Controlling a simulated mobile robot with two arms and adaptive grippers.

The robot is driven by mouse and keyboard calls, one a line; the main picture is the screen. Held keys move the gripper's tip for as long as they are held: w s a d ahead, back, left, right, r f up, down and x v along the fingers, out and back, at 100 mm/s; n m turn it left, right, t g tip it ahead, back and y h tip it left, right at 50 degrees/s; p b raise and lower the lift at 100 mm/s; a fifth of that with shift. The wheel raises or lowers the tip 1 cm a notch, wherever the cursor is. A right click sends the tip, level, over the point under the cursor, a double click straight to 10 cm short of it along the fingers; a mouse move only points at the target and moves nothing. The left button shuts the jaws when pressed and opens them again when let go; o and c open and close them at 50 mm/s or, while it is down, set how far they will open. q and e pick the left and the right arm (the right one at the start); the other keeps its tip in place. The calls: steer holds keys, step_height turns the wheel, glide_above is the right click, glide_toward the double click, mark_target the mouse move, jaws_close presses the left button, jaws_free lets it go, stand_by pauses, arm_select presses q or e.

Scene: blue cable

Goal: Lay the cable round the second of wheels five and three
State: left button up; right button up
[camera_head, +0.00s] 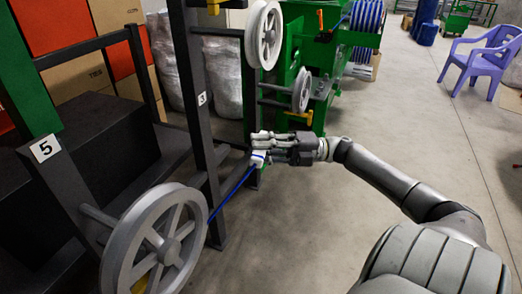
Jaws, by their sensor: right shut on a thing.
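The blue cable (232,190) runs as a straight, slanting line from the large grey wheel by the "5" label, wheel five (169,252), up to my right gripper (259,153). My right gripper is shut on the cable, beyond wheel five and to its upper right. How the cable lies on the far side of wheel five is hidden. The "3" label (202,99) is on a dark post. A grey wheel (268,37) stands out from this post on an axle near the top, above my gripper. My left gripper is not in view.
A smaller grey wheel (301,90) is just above my right gripper, in front of green machinery (292,62). Dark posts and bars stand to the left. A purple chair (483,62) is at the upper right.

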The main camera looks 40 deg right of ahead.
step_height(320, 180, up, 38)
steer(key=d+p, duration=0.1)
steer(key=p, duration=2.7)
steer(key=shift+w+d+f+p, duration=0.2)
steer(key=shift+w+p, duration=0.05)
steer(key=shift+p, duration=0.15)
steer(key=d+b, duration=0.1)
steer(key=w+d+b, duration=0.1)
steer(key=d+b, duration=0.1)
steer(key=shift+w+d+b, duration=0.25)
steer(key=shift+b, duration=0.05)
steer(key=shift+a, duration=0.1)
